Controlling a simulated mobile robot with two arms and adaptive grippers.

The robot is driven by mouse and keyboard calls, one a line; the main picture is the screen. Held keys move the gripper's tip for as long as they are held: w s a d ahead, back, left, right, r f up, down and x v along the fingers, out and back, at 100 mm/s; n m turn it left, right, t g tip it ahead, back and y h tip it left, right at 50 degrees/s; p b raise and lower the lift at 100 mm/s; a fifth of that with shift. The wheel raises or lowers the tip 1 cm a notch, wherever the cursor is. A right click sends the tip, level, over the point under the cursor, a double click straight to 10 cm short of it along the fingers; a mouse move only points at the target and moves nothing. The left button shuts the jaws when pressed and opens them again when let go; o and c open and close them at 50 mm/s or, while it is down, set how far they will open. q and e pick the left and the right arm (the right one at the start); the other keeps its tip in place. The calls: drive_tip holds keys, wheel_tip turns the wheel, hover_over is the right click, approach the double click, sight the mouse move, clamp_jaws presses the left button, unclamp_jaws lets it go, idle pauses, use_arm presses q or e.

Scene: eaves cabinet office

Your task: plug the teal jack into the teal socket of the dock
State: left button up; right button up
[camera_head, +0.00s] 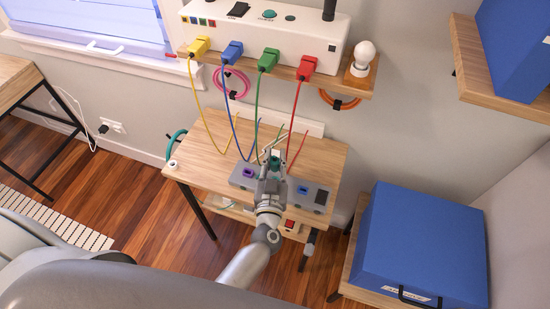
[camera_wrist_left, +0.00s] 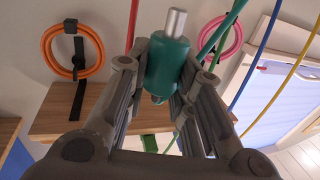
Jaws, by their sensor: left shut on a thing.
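My left gripper (camera_head: 273,167) is shut on the teal jack (camera_head: 275,160), over the middle of the grey dock (camera_head: 240,180) on the small wooden table. In the left wrist view the teal jack (camera_wrist_left: 167,68) sits between the two fingers (camera_wrist_left: 160,85), its bare metal tip pointing up in the picture. The dock shows a purple socket (camera_head: 248,172) left of my gripper and a blue socket (camera_head: 303,189) right of it. The teal socket is not visible; my gripper covers the dock's middle. I cannot tell whether the jack touches the dock. My right gripper is not in view.
Yellow (camera_head: 198,47), blue (camera_head: 232,52), green (camera_head: 268,60) and red (camera_head: 307,66) plugs sit along the wall shelf, their cords hanging to the table (camera_head: 205,165). A teal cord (camera_head: 172,143) loops at the table's left edge. A big blue box (camera_head: 420,240) stands right.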

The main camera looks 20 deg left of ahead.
sight(275, 172)
use_arm(q)
wheel_tip(275, 172, down, 3)
drive_tip(key=shift+r+b, duration=0.15)
drive_tip(key=shift+b, duration=0.65)
drive_tip(key=shift+f+b, duration=0.3)
drive_tip(key=shift+f, duration=0.1)
drive_tip(key=shift+p, duration=0.3)
drive_tip(key=shift+p, duration=0.4)
idle(0.8)
drive_tip(key=shift+f+b, duration=1.2)
drive_tip(key=shift+f, duration=0.3)
drive_tip(key=o, duration=1)
